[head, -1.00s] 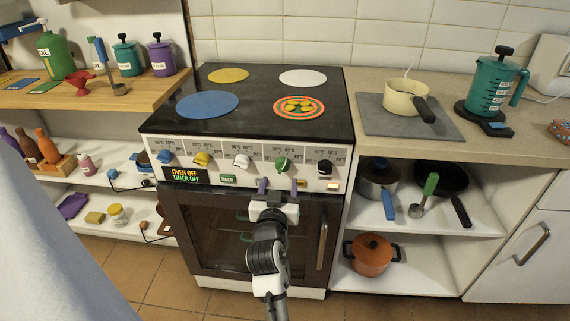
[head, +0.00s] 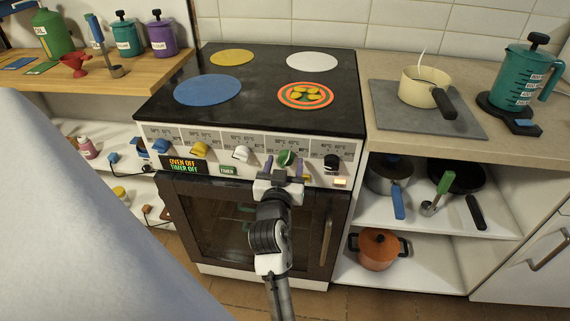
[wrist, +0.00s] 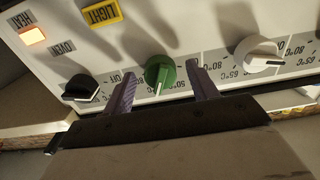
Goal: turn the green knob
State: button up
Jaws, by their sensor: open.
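The green knob (head: 285,158) is on the stove's front control panel, between the white knob (head: 242,153) and the black knob (head: 331,162). In the wrist view the green knob (wrist: 160,74) sits between the two purple fingers of my gripper (wrist: 160,88), with a gap on each side. Its pointer is toward the lower edge of the picture, between the OFF and 50°C marks. My gripper (head: 284,166) is open at the panel in the head view, its fingers around the knob.
A blue knob (head: 161,146) and a yellow knob (head: 199,149) are further left on the panel. The display (head: 182,166) reads OVEN OFF, TIMER OFF. A small light (head: 340,182) glows at the panel's right. The dark oven door (head: 219,208) is below.

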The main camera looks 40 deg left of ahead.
jog(key=shift+c, duration=0.5)
jog(key=c, duration=0.9)
jog(key=shift+n, duration=0.3)
jog(key=n+p, duration=0.1)
jog(key=n, duration=0.1)
jog(key=n+p, duration=0.2)
jog(key=shift+d+r+n, duration=0.1)
jog(key=shift+r+n, duration=0.1)
jog(key=shift+n, duration=0.1)
jog(key=n+p, duration=0.3)
jog(key=n, duration=0.1)
jog(key=shift+w, duration=0.1)
jog(key=n+p, duration=0.2)
jog(key=n, duration=0.1)
jog(key=n+p, duration=0.2)
jog(key=n, duration=0.1)
jog(key=shift+r+n+p, duration=0.2)
jog(key=shift+n+p, duration=0.2)
jog(key=shift+f+n+p, duration=0.1)
jog(key=shift+n+p, duration=1.2)
jog(key=shift+n, duration=0.6)
